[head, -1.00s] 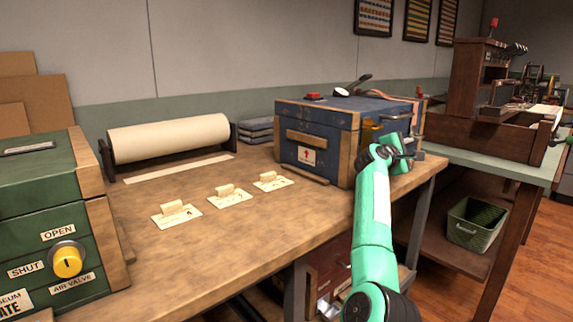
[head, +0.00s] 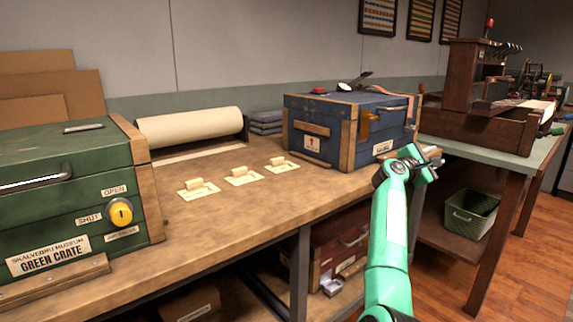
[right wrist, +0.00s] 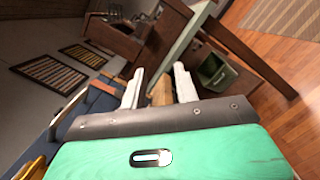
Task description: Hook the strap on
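A blue crate (head: 335,115) with wooden edges stands at the right end of the wooden bench. A pinkish strap (head: 397,94) lies over the right part of its lid; its far end is hard to make out. My right gripper (head: 430,163) is in front of the crate's lower right corner, apart from the strap. In the right wrist view its two pale fingers (right wrist: 158,88) are spread, with nothing held between them. My left gripper is not in view.
A green crate (head: 70,165) with a yellow knob stands on the left of the bench (head: 240,215). A green table (head: 480,155) with a wooden machine stands at right. Open floor lies below right.

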